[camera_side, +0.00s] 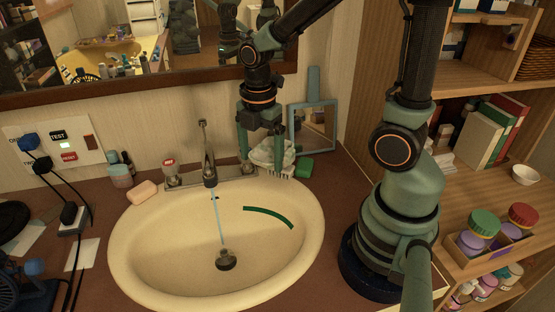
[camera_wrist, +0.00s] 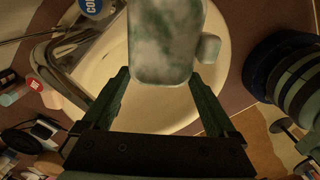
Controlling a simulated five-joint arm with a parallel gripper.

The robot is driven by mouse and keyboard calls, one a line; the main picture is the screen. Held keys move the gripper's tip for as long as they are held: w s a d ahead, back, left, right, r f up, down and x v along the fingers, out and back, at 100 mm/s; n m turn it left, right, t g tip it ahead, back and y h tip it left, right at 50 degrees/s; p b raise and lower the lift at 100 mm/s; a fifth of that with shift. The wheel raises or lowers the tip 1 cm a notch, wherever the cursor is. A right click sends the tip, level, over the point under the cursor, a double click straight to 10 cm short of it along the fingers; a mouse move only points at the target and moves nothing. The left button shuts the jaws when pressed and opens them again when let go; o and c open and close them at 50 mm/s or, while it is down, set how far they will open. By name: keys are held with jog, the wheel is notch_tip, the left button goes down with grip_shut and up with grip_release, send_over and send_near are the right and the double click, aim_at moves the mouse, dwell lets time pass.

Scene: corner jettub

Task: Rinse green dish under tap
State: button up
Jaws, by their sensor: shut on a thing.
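The green dish, mottled with white like foam, is between the fingers of my gripper (camera_side: 264,160). In the side view the dish (camera_side: 266,153) looks mostly white, at the basin's back right rim. In the wrist view the dish (camera_wrist: 167,40) is a rounded rectangle beyond the fingertips of my gripper (camera_wrist: 157,78), with a small pale block (camera_wrist: 208,48) at its right. The tap (camera_side: 209,165) stands left of my gripper, and a thin stream of water (camera_side: 217,213) runs from it. The dish is apart from the stream. The dish's underside is hidden.
The cream basin (camera_side: 140,250) has a dark drain (camera_side: 226,260) and a dark green curved strip (camera_side: 268,214) inside. A green block (camera_side: 303,168) and a framed mirror (camera_side: 312,128) are at the back right. Pink soap (camera_side: 143,192) lies left of the basin.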

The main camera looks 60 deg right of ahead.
jog(key=s+a+f+n, duration=0.2)
jog(key=s+a+n, duration=0.1)
jog(key=a, duration=0.3)
jog(key=s+a+f+n, duration=0.2)
jog(key=s+a+n, duration=0.1)
jog(key=a, duration=0.4)
jog(key=s+a+f+n, duration=0.2)
jog(key=s+a+n, duration=0.1)
jog(key=a, duration=0.4)
jog(key=shift+s+a+f, duration=0.15)
jog(key=shift+s+f, duration=0.05)
jog(key=shift+s, duration=0.25)
jog(key=w+d+f, duration=0.2)
jog(key=w+d, duration=0.1)
jog(key=w, duration=0.3)
jog(key=w+d+f, duration=0.2)
jog(key=w+d, duration=0.1)
jog(key=w, duration=0.3)
jog(key=shift+w, duration=0.35)
jog(key=shift+f, duration=0.1)
jog(key=shift+d, duration=0.2)
jog(key=shift+s+a, duration=0.1)
jog(key=shift+a, duration=0.5)
dwell(0.5)
jog(key=shift+s+d, duration=0.25)
jog(key=shift+s, duration=1)
jog(key=shift+s+d, duration=0.2)
jog(key=shift+s, duration=1)
